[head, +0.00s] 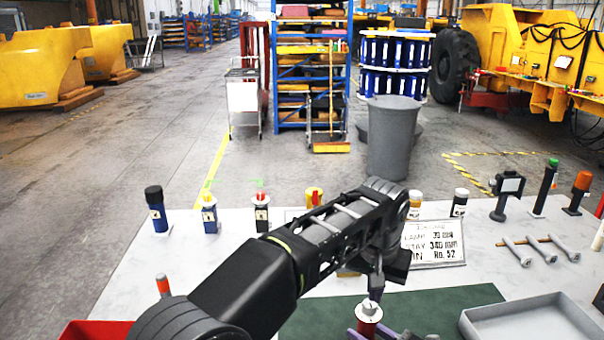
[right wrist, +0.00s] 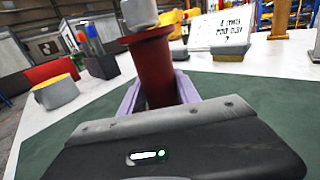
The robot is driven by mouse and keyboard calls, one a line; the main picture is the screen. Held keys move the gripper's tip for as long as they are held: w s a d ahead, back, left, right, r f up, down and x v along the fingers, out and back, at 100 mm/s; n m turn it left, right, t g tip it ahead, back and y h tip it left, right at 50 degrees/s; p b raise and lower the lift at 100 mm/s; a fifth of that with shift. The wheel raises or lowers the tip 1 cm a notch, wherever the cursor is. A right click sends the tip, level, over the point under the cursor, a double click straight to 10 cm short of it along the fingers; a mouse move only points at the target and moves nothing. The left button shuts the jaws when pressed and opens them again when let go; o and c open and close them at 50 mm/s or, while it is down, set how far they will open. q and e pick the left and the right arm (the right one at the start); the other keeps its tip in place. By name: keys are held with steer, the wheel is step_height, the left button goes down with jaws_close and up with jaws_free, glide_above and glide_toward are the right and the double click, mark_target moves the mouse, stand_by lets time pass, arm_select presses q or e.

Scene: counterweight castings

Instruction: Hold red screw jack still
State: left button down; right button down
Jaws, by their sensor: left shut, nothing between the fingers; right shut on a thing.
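The red screw jack (head: 368,314) stands upright at the bottom of the head view, with a pale top above its red flange. Its lower part is cut off there. In the right wrist view the jack (right wrist: 158,72) rises between the purple fingers of my right gripper (right wrist: 160,92), which is shut on its body. In the head view only a bit of the right gripper (head: 376,334) shows at the bottom edge. My left gripper (head: 376,294) is shut and empty, pointing down just over the jack's top; I cannot tell whether it touches.
A green mat (head: 450,303) lies on the white table. A grey tray (head: 470,322) is at lower right and a red bin (head: 85,331) at lower left. A printed sign (head: 434,243), several capped cylinders and several metal pins (head: 515,250) stand or lie beyond the mat.

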steer(key=c, duration=0.8)
jaws_free()
steer(key=v, duration=1.2)
steer(key=shift+s+d, duration=0.1)
